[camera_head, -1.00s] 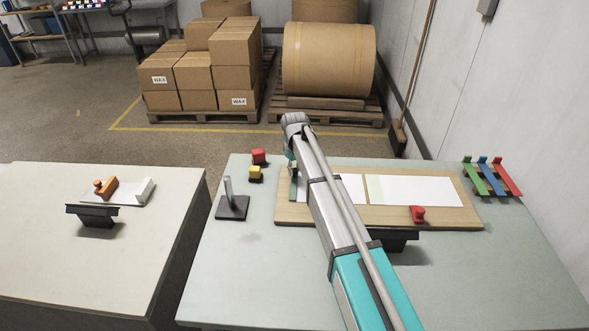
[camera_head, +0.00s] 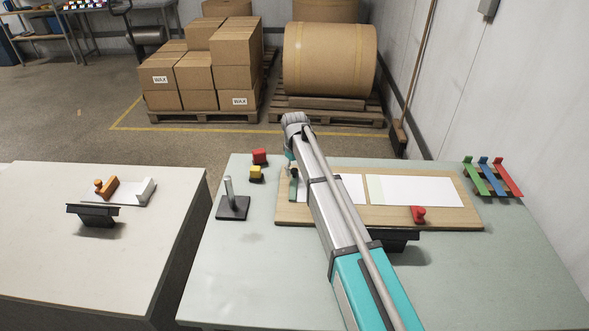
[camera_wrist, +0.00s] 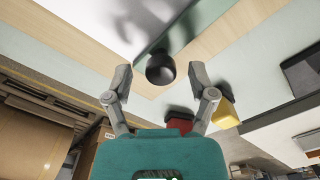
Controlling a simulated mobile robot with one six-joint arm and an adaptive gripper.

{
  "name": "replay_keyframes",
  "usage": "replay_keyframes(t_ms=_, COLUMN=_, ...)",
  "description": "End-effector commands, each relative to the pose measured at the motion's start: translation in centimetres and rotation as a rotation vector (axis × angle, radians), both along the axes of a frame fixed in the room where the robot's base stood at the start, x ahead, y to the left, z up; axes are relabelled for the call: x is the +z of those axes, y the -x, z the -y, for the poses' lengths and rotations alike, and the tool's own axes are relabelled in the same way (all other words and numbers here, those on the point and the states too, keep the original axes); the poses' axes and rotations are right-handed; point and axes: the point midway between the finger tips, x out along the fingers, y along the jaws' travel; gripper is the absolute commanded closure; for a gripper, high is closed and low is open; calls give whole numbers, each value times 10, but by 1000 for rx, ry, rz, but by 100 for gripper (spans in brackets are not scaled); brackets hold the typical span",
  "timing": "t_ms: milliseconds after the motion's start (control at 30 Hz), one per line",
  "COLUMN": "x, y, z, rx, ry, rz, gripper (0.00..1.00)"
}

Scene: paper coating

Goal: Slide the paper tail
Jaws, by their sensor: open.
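White paper (camera_head: 415,191) lies flat on a wooden board (camera_head: 300,222) on the right table; my arm crosses in front of part of it. It also shows in the wrist view (camera_wrist: 85,12). A green bar (camera_head: 293,188) lies across the board's left end. In the wrist view a black round knob (camera_wrist: 160,68) stands by the bar's edge. My gripper (camera_wrist: 159,72) is open, with one finger on each side of the knob and visible gaps to it. In the head view my gripper is mostly hidden behind my arm.
A red block (camera_head: 260,156), a yellow block (camera_head: 256,174) and a dark stand (camera_head: 232,207) sit left of the board. A red-handled tool (camera_head: 418,214) rests on its front edge. Coloured strips (camera_head: 492,177) stand at right. The table's front left is clear.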

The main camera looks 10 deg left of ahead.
Motion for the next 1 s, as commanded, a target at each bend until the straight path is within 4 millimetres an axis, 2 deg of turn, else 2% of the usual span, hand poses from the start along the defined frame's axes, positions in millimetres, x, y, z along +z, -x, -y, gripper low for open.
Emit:
replay_keyframes(t_ms=267, x=11, y=0, z=2, rx=0, ry=0, rz=0, gripper=27)
replay_keyframes(t_ms=1000, x=72, y=0, z=2, rx=0, ry=0, rz=0, gripper=27)
